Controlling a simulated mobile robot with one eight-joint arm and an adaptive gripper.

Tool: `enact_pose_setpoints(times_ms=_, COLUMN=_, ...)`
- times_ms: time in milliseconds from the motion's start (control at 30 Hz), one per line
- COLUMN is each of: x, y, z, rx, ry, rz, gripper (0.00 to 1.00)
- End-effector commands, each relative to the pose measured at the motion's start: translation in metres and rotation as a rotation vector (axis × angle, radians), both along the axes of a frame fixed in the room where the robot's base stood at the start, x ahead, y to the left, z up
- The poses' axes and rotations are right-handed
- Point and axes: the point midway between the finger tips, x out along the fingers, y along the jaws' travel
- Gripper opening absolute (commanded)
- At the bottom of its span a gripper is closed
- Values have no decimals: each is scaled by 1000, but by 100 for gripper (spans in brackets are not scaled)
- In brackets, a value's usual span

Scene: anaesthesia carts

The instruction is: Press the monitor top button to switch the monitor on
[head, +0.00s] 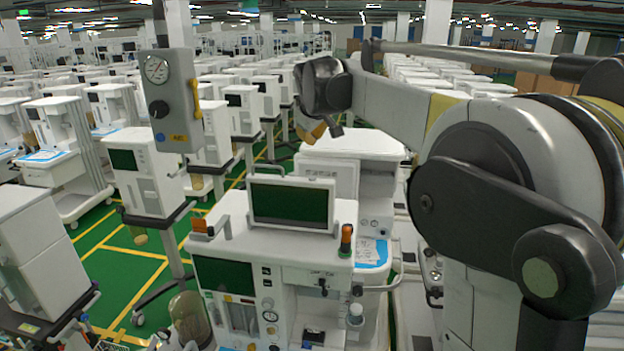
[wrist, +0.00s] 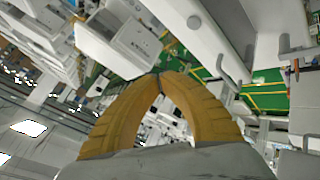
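The monitor (head: 291,204) stands on top of the nearest white anaesthesia cart (head: 219,241) in the head view. It has a white frame and a dark green screen with no picture on it. Its top button is too small to make out. My gripper (head: 316,133) is raised above and behind the monitor in the picture, apart from it. In the wrist view, the two curved yellow fingers of my gripper (wrist: 160,77) meet at their tips with nothing between them. I cannot tell which of the white equipment in the tilted wrist view is this monitor.
A grey gauge box (head: 170,100) on a pole stands at the left. Orange-capped parts (head: 346,238) stick up beside the monitor. Another white cart (head: 351,146) is close behind. Rows of carts fill the hall, with green floor (head: 120,262) showing at the left.

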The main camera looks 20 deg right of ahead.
Motion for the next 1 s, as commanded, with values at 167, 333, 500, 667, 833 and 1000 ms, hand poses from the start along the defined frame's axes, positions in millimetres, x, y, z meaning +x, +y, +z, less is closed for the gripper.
enact_pose_setpoints(times_ms=167, x=0, y=0, z=-19, rx=0, ry=0, rz=0, gripper=0)
enact_pose_setpoints(times_ms=333, x=0, y=0, z=-43, rx=0, ry=0, rz=0, gripper=0)
enact_pose_setpoints(times_ms=500, x=0, y=0, z=-67, rx=0, ry=0, rz=0, gripper=0)
enact_pose_setpoints(times_ms=667, x=0, y=0, z=-81, rx=0, ry=0, rz=0, gripper=0)
enact_pose_setpoints(times_ms=833, x=0, y=0, z=-84, rx=0, ry=0, rz=0, gripper=0)
enact_pose_setpoints(times_ms=1000, x=0, y=0, z=-83, rx=0, ry=0, rz=0, gripper=0)
